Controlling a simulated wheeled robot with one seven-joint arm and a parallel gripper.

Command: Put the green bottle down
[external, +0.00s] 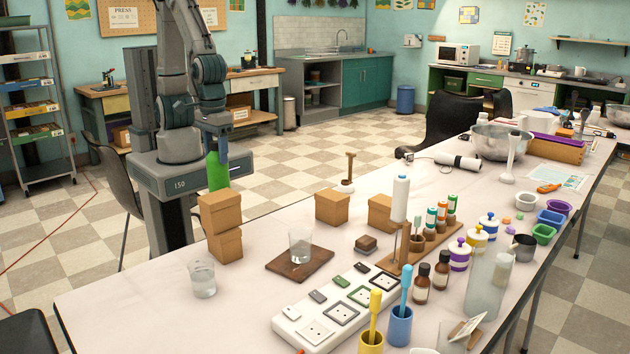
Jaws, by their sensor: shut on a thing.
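The green bottle (217,172) is upright below my gripper (216,151), at the table's far left edge. My gripper is shut on the upper part of the bottle, and its fingers hide the top. In the picture the bottle's lower end meets the top of two stacked cardboard boxes (221,228). I cannot tell whether it is behind them, above them or touching them.
The long white table (130,285) has bare room at its front left. A glass of water (202,277) stands there, and another glass (300,243) stands on a brown board (283,266). More boxes (332,207), a socket panel (335,308) and bottles crowd the right.

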